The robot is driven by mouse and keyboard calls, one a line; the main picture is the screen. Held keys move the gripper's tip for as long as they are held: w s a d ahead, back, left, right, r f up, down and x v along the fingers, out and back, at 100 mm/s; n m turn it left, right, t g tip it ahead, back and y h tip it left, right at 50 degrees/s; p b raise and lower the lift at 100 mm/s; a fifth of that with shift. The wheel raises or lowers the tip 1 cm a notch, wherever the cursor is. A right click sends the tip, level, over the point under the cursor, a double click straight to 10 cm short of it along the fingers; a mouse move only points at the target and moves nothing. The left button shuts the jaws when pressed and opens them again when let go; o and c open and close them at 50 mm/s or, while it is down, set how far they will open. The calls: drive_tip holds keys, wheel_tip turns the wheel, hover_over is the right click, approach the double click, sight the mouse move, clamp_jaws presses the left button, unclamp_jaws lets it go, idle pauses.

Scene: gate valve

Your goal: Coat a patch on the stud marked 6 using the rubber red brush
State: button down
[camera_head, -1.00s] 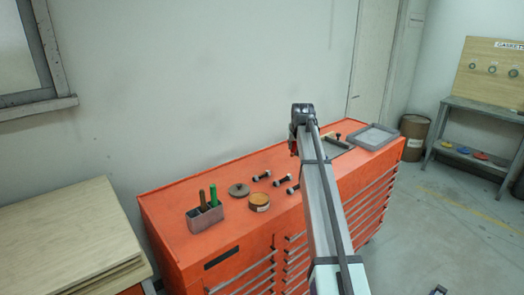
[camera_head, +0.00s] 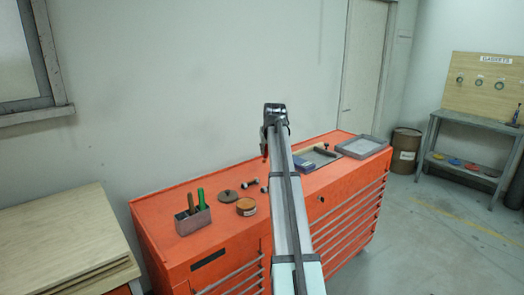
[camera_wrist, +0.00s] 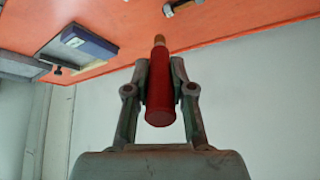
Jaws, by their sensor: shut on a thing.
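My gripper (camera_wrist: 160,75) is shut on the red handle of a brush (camera_wrist: 160,88) in the wrist view. The handle runs away from the camera to a tan end beyond the fingers; its bristles cannot be made out. In the head view my gripper (camera_head: 272,118) is above the orange cabinet, mostly hidden by my own arm. A stud (camera_head: 264,189) lies on the cabinet top just left of my arm, partly covered. A metal piece, perhaps a stud (camera_wrist: 180,6), shows at the wrist view's top edge. No stud's number is readable.
Right of my arm lie a blue block (camera_wrist: 88,42) and a grey tray (camera_head: 362,146). The wall is close behind.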

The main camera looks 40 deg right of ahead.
drive_tip(key=shift+f+b, duration=1.25)
drive_tip(key=shift+f, duration=1.25)
